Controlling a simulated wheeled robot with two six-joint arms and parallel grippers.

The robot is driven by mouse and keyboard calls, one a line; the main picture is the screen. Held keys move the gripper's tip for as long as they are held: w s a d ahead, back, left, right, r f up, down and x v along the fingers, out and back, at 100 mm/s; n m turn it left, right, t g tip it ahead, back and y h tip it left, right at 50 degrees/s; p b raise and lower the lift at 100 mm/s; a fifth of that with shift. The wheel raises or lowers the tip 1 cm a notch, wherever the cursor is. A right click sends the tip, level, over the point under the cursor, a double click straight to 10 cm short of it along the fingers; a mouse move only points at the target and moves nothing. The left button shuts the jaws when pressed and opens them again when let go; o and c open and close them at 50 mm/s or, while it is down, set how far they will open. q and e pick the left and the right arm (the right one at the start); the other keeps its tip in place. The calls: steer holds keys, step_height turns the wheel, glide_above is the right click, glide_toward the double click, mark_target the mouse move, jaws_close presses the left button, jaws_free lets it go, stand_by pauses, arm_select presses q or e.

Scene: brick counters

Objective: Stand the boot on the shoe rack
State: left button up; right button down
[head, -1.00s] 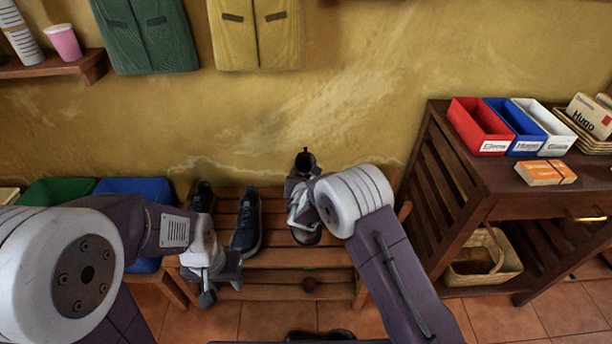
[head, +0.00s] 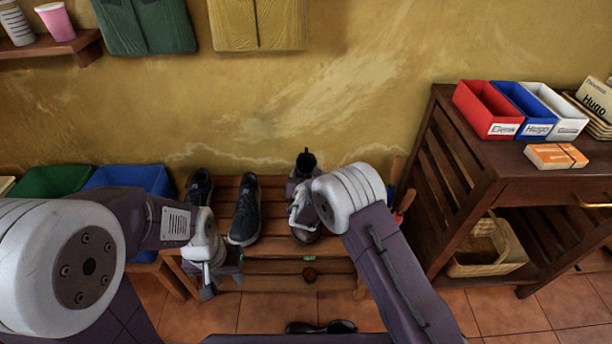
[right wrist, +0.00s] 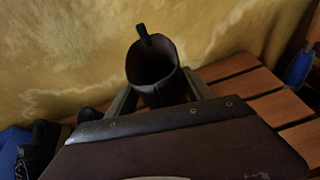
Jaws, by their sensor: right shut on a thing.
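The dark boot (head: 306,160) is upright at the right part of the wooden shoe rack (head: 265,245). Its open top and pull loop rise above my right gripper (head: 299,200), and its brown toe shows below. In the right wrist view the boot's shaft (right wrist: 153,68) stands between the two fingers of my right gripper (right wrist: 160,98), which is shut on it. The sole is hidden, so I cannot tell whether it touches the slats. My left gripper (head: 220,282) hangs at the rack's front left, away from the boot; its jaw opening is unclear.
Two dark shoes, one at the left (head: 200,187) and one nearer the middle (head: 245,212), are on the rack. Another dark shoe (head: 320,327) lies on the floor in front. Blue (head: 130,178) and green (head: 52,180) bins stand left; a wooden cabinet (head: 500,160) stands right.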

steer(key=shift+f+b, duration=0.35)
steer(key=shift+c, duration=1.5)
jaws_free()
steer(key=p+v, duration=0.3)
steer(key=v, duration=0.5)
steer(key=shift+s+r, duration=0.25)
steer(key=shift+s, duration=0.25)
